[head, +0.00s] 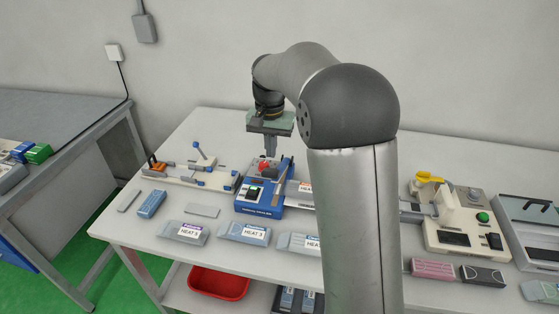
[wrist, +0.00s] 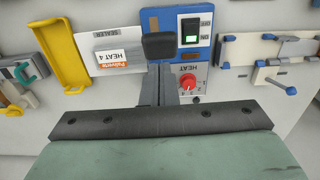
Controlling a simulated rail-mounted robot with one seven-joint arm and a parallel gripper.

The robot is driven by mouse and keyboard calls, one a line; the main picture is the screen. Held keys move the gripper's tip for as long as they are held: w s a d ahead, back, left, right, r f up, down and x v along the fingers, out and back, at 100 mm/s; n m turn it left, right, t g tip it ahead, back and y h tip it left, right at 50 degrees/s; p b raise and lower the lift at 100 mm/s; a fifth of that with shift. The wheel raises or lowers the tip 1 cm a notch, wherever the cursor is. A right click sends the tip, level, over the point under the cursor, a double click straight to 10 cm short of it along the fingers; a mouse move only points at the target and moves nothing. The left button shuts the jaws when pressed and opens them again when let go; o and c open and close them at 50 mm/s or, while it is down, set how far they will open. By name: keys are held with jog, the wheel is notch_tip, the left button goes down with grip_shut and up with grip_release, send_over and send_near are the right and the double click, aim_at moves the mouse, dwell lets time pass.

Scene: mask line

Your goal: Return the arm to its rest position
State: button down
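My gripper (head: 270,151) hangs above the blue heat sealer (head: 259,211) on the white table, fingers pointing down. In the wrist view, my gripper's fingers (wrist: 165,92) are together with nothing visible between them. The sealer (wrist: 205,58) also shows there, with a red HEAT knob (wrist: 188,82), a lit green switch (wrist: 191,30) and a lever with a black handle (wrist: 159,46). The fingers appear close to the knob in that view, but I cannot tell whether they touch it.
Labelled pouches lie along the front, including HEAT 5 (head: 184,232) and HEAT 3 (head: 244,232). A white fixture (head: 192,178) stands left of the sealer. A second machine (head: 461,222) stands right. A red bin (head: 218,284) is below. My arm hides part of the table.

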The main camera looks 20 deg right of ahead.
notch_tip(320, 180, up, 2)
jog(key=shift+p, duration=0.45)
jog(key=shift+f, duration=0.1)
jog(key=s+f+n, duration=0.2)
jog(key=s, duration=1.4)
jog(key=s+f+n, duration=0.2)
jog(key=s+n, duration=0.1)
jog(key=s, duration=1.3)
jog(key=shift+f+n+t, duration=0.3)
jog(key=shift+t, duration=0.1)
